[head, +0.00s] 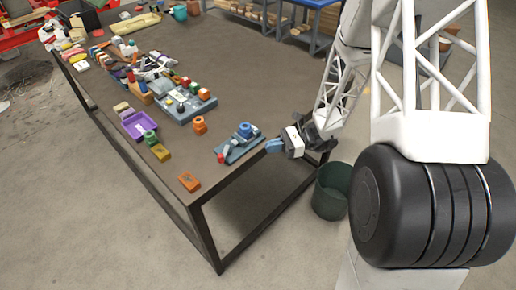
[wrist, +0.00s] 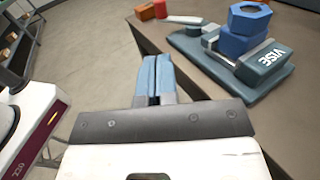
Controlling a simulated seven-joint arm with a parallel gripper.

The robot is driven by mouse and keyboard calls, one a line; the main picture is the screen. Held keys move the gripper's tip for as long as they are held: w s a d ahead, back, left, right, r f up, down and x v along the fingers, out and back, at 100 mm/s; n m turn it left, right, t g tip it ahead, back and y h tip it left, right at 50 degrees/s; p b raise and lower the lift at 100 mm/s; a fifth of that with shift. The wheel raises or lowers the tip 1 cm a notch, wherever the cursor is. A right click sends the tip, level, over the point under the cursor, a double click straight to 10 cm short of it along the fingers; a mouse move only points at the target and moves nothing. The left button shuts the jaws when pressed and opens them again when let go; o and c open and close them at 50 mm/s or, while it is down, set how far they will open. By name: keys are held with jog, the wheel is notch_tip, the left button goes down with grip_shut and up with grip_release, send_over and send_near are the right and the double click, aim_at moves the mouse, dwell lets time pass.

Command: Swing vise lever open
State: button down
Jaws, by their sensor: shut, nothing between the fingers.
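The grey-blue vise (head: 241,148) sits near the table's right-hand corner in the head view. In the wrist view the vise (wrist: 262,72) is at upper right, with "VISE" lettered on its side. A blue block with a hexagonal top (wrist: 246,26) stands on it. A pale lever bar (wrist: 181,20) reaches out on its far side; a red knob (head: 221,158) shows there in the head view. My gripper (head: 272,146) is shut and empty, just off the table edge beside the vise. Its blue fingers (wrist: 154,78) lie together, apart from the vise and lever.
An orange block (head: 189,181), a yellow block (head: 161,152) and an orange piece (head: 199,125) are on the table (head: 225,165) near the vise. A purple tray (head: 139,125) and many parts lie farther left. A dark green bin (head: 331,190) stands on the floor below my gripper.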

send_near(224, 151)
jog(key=shift+s+a+r, duration=0.35)
jog(key=shift+s+a, duration=0.65)
jog(key=shift+a, duration=0.15)
jog(key=shift+s+a+r, duration=0.3)
jog(key=shift+s+a, duration=0.7)
jog(key=shift+a, duration=0.1)
jog(key=shift+s+a+r, duration=0.35)
jog(key=shift+s+a, duration=0.7)
jog(key=shift+a, duration=0.1)
